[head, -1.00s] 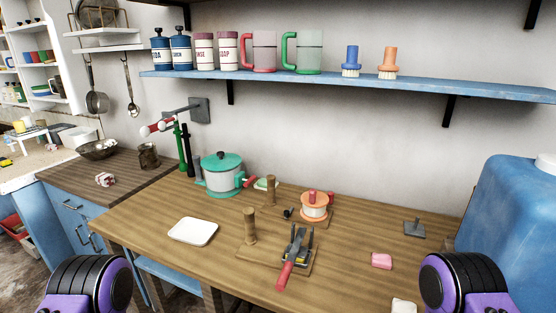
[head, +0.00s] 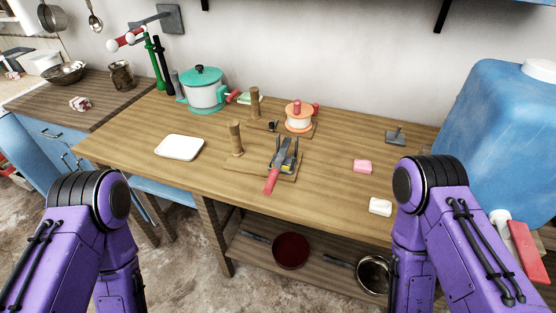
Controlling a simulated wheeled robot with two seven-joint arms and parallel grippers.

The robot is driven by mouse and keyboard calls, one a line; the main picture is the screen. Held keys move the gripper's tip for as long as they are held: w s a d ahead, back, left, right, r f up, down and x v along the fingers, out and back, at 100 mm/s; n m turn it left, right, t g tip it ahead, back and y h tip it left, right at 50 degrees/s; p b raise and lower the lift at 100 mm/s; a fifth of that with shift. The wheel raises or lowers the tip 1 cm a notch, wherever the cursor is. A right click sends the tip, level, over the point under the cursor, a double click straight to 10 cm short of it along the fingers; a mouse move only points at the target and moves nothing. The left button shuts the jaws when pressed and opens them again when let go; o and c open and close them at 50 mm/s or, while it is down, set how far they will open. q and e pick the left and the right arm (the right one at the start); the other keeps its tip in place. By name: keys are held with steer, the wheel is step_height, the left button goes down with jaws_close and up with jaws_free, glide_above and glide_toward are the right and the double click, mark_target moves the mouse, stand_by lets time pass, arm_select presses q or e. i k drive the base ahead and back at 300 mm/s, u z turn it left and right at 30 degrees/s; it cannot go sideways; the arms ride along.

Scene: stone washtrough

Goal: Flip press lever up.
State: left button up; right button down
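A small press-like device (head: 284,157) with dark grey metal arms stands on a wooden board (head: 238,167) near the middle of the counter. Its red-handled lever (head: 271,181) slants down toward the counter's front edge, in the lowered position. I cannot tell for certain that this is the press the task names. A wooden post (head: 235,139) stands upright on the board's left part. My two purple arms show at the lower left and lower right, apart from the device. Both grippers are outside the picture.
The wooden counter (head: 140,130) also holds a white tray (head: 180,147), a teal-lidded pot (head: 203,90), an orange-topped container (head: 299,117), a pink block (head: 362,167) and a white block (head: 380,207). A blue tank (head: 495,120) stands right. A lower shelf holds a red bowl (head: 291,251).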

mark_target(280, 158)
steer(key=z, duration=1.5)
steer(key=k, duration=1)
steer(key=u, duration=1.75)
steer(key=i, duration=0.5)
steer(key=u, duration=0.05)
